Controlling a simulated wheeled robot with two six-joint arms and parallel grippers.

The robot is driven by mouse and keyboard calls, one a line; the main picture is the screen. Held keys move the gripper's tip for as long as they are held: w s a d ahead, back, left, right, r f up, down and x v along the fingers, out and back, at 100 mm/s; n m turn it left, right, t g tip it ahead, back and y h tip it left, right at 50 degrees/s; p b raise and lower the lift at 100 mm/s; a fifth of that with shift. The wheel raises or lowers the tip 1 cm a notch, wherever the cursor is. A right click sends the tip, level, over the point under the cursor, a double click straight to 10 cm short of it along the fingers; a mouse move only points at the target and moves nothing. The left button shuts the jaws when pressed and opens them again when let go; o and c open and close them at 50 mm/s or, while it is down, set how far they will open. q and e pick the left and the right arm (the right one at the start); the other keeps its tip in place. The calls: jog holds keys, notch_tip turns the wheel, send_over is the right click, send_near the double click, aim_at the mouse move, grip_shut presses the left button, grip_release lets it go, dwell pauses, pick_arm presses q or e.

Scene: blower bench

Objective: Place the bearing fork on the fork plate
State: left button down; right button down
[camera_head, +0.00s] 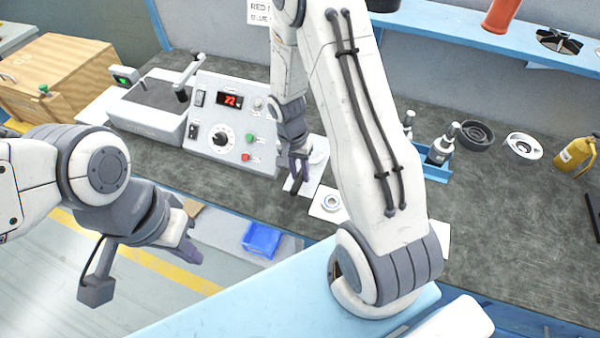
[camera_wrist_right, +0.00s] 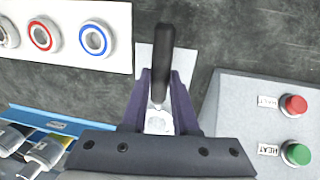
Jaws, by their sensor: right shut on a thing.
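The bearing fork (camera_wrist_right: 165,62) has a black handle and a pale metal part. My right gripper (camera_wrist_right: 160,90) is shut on it, with the purple fingers on either side. The handle points away from the wrist. The fork plate appears to be the small white plate (camera_wrist_right: 146,55) under the handle; the fork hides part of it, and I cannot tell whether they touch. In the head view the right gripper (camera_head: 299,163) is above this plate (camera_head: 313,172). My left gripper (camera_head: 187,247) is off the bench at the lower left; its finger opening is unclear.
A white plate with red and blue rings (camera_wrist_right: 116,60) lies beside the fork plate. The control box (camera_head: 232,128) with red and green buttons stands close on the other side. A blue bottle tray (camera_head: 434,172) is further right. Dark bench space is open at right.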

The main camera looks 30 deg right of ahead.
jog(key=shift+f, duration=0.5)
jog(key=shift+f, duration=0.15)
jog(key=c, duration=0.7)
grip_release()
jog(key=a+r+n, duration=0.1)
jog(key=a+r, duration=0.2)
jog(key=r, duration=0.5)
jog(key=a+r+n, duration=0.2)
jog(key=a+r, duration=0.1)
jog(key=r, duration=0.4)
jog(key=s+a+r+n, duration=0.2)
jog(key=s+a+n, duration=0.2)
jog(key=s, duration=0.2)
jog(key=s+a+r+n+t+y, duration=0.1)
jog(key=s+a+r+n, duration=0.1)
jog(key=s+a+n, duration=0.2)
jog(key=s+a+r+n+b, duration=0.1)
jog(key=s+a+n, duration=0.3)
jog(key=s, duration=0.5)
jog(key=shift+a+r+n+y, duration=0.2)
jog(key=shift+r+n, duration=0.25)
jog(key=shift+n, duration=0.05)
jog(key=shift+a+r+n+y, duration=0.2)
jog(key=shift+r+n, duration=0.2)
jog(key=shift+n, duration=0.1)
